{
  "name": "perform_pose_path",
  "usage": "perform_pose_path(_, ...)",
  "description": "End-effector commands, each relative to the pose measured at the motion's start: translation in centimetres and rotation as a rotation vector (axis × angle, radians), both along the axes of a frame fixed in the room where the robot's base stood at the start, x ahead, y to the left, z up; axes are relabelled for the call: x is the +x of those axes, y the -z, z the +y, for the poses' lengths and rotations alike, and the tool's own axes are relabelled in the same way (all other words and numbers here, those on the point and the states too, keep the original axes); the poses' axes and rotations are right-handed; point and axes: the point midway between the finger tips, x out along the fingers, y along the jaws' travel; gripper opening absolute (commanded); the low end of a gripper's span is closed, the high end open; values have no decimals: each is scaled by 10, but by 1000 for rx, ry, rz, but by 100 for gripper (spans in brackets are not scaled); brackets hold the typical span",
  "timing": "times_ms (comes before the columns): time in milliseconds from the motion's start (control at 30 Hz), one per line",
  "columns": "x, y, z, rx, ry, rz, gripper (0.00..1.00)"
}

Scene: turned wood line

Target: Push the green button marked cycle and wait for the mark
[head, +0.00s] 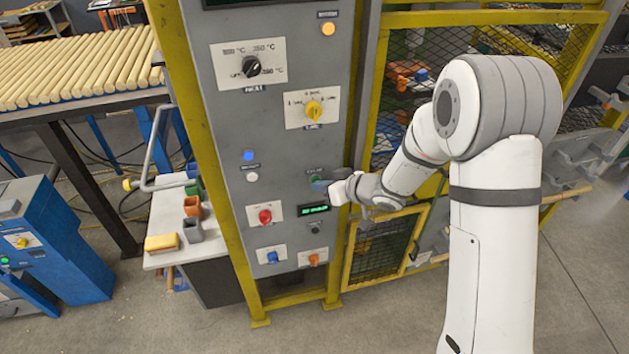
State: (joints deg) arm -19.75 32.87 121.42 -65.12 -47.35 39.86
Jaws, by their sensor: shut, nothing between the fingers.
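The green button (315,178) is on the grey control panel (232,130), under a small dark label that is hard to read but may say CYCLE. My gripper (329,188) is shut and empty. It reaches in from the right, its tips at the button, and covers part of it. I cannot tell whether the tips touch or press it. A small display (314,209) just below shows green characters too small to read. No mark can be made out.
A black knob (251,66), yellow knob (313,108), red knob (265,216), blue button (248,155) and white button (252,177) share the panel. An amber lamp (328,29) is at its top. Yellow-framed mesh (452,45) stands right. A small white table (172,215) is left.

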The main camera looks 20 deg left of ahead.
Motion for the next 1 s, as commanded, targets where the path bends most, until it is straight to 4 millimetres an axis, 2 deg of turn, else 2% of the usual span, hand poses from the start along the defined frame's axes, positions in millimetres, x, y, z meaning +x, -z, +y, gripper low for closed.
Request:
perform_pose_path(533, 2, 0, 1, 1, 0, 0, 0)
perform_pose_path(1000, -11, 0, -7, 0, 1, 0, 0)
